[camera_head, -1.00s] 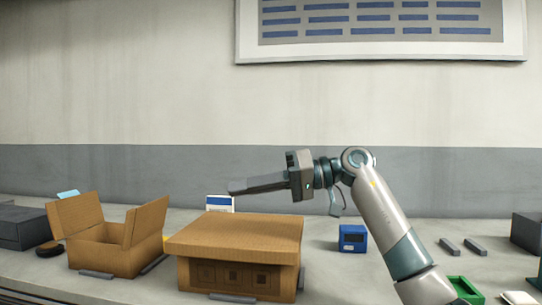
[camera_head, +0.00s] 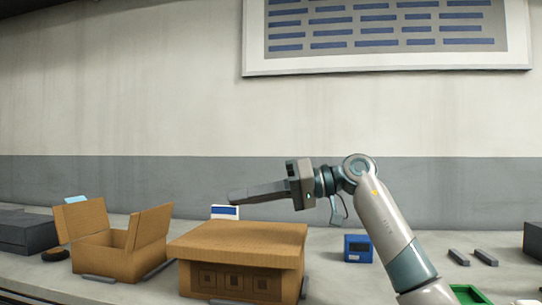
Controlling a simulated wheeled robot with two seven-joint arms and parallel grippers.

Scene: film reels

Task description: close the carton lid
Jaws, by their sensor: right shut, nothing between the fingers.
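The larger cardboard carton (camera_head: 236,281) stands at the front centre of the counter, with dark square marks on its front. Its lid (camera_head: 240,243) lies flat across the top and looks closed. My right gripper (camera_head: 232,195) is shut and empty, held above the carton lid with its fingers pointing left. It appears apart from the lid. A smaller carton (camera_head: 105,259) stands to the left with its two flaps (camera_head: 84,219) standing up and its top open. My left gripper is not in view.
A blue box (camera_head: 358,248) stands right of the carton. Two dark bars (camera_head: 486,257) and a green tray (camera_head: 468,294) lie further right. A dark grey box (camera_head: 25,233) and a black round object (camera_head: 55,254) are at the left. Counter between the blue box and bars is clear.

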